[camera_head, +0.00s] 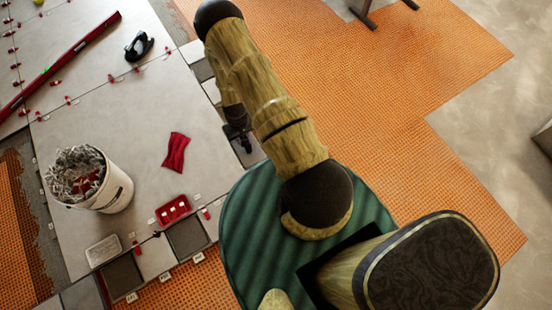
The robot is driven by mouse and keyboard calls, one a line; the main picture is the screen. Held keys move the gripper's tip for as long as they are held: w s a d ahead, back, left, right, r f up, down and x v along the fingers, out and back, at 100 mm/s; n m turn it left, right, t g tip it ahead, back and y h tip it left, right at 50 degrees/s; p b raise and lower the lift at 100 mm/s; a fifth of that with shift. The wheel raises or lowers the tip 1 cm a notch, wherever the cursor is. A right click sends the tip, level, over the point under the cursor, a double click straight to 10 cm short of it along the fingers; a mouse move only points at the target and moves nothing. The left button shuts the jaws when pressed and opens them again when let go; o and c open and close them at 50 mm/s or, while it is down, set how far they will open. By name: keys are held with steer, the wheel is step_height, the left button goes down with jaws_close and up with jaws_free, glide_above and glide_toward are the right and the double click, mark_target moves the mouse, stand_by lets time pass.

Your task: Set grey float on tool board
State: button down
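A pale grey rectangular block (103,250) lies flat at the lower left, near the tile edge; it may be the grey float, but I cannot tell for sure. Beside it are dark square panels (187,238) with small white labels along their front edge; these may be the tool board. My gripper (245,147) is dark and small, pointing down at the right edge of the large grey tile, far up and right of the block. My arm partly hides it, and I cannot see whether its fingers are apart or hold anything.
A white bucket (117,190) of grey clips stands at left. A red tray (173,210) with white pieces and a red cloth (176,152) lie on the tiles. A long red level (62,63) and a black tool (139,46) lie farther back. Orange matting (400,90) is open at right.

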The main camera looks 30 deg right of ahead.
steer(key=shift+s, duration=0.3)
steer(key=shift+a+f, duration=0.1)
steer(key=shift+f, duration=0.05)
steer(key=w+d+f+b, duration=0.2)
steer(key=d+f+b, duration=0.2)
steer(key=f+b, duration=1.1)
steer(key=w+d+f+b, duration=0.3)
steer(key=d+f+b, duration=0.2)
steer(key=f+b, duration=1)
steer(key=w+d+f+b, duration=0.3)
steer(key=d+f+b, duration=0.2)
steer(key=f+b, duration=0.9)
steer(key=b, duration=0.9)
steer(key=shift+w+f, duration=0.15)
steer(key=shift+f, duration=0.25)
step_height(320, 180, down, 6)
steer(key=b, duration=0.4)
steer(key=shift+f, duration=0.15)
